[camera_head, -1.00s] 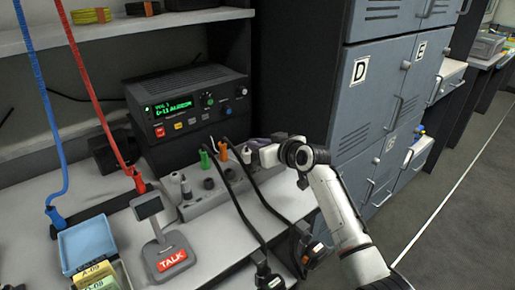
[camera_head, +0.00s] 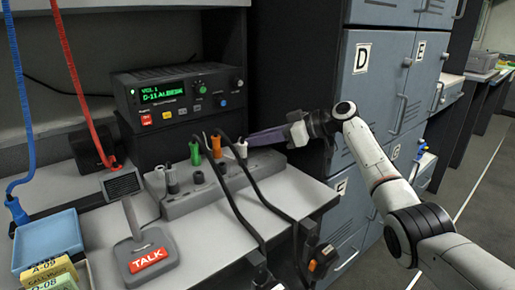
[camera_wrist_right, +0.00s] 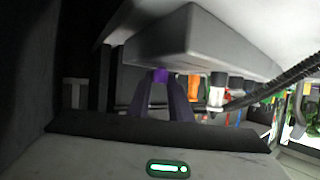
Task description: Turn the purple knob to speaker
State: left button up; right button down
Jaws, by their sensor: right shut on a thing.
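My right gripper (camera_head: 256,139) reaches in from the right, its purplish-grey fingers pointing left, close to the right end of the grey socket box (camera_head: 190,207). In the right wrist view, a small purple knob (camera_wrist_right: 160,75) sits between the fingertips, below the edge of a grey casing, and the gripper is shut on it. I cannot make out the knob separately in the head view, nor which setting it points to. My left gripper is not in view.
A black radio (camera_head: 150,97) with a green display stands behind the box. Green (camera_head: 195,152), orange (camera_head: 216,146) and white (camera_head: 241,149) plugs stand near the fingers, with black cables crossing the desk. A TALK microphone (camera_head: 148,258) is in front. Grey lockers (camera_head: 370,110) stand right.

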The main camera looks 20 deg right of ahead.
pick_arm(q)
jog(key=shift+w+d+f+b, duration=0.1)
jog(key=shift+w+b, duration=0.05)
jog(key=shift+b, duration=0.15)
pick_arm(e)
jog(key=shift+f+n+g, duration=0.15)
jog(key=shift+n+g, duration=0.15)
jog(key=shift+g, duration=0.1)
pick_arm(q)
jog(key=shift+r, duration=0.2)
pick_arm(e)
jog(key=c, duration=1.6)
grip_release()
pick_arm(q)
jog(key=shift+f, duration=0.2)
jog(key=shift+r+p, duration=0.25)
jog(key=shift+p, duration=0.65)
pick_arm(e)
notch_tip(320, 180, up, 10)
jog(key=shift+r, duration=0.1)
